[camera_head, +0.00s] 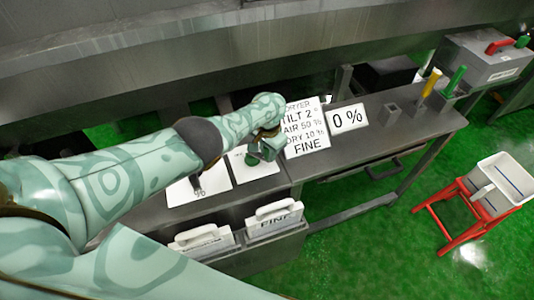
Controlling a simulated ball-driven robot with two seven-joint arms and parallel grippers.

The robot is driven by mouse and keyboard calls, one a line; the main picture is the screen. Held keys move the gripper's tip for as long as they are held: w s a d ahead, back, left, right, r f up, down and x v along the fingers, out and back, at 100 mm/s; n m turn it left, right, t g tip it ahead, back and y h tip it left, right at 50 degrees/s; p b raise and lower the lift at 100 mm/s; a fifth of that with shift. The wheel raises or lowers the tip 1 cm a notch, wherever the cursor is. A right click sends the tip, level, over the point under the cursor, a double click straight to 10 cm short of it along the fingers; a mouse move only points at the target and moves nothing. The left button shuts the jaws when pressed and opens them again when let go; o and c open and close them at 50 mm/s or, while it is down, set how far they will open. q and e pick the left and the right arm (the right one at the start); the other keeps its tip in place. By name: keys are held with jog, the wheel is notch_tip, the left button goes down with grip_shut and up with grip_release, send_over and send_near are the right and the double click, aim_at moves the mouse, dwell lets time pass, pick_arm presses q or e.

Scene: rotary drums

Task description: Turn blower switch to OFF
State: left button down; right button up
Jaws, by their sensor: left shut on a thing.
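My left arm comes in from the left over the grey console. Its left gripper (262,150) is shut on a small part at a white panel (256,172) on the console top. That part appears to be the blower switch; the gripper hides most of it. Its label and position cannot be read. A second white panel (185,193) with a dark lever (197,185) and a "%" mark lies just left of it, partly behind my arm. My right gripper is not in view.
Yellow (430,83) and green (454,80) handles stand at right. A white bucket (497,183) sits on a red stand.

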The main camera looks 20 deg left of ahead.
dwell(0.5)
pick_arm(q)
jog(key=c, duration=1.2)
grip_release()
jog(key=shift+w, duration=0.1)
jog(key=shift+r, duration=0.1)
notch_tip(320, 180, up, 16)
jog(key=p, duration=1.3)
jog(key=shift+d, duration=0.1)
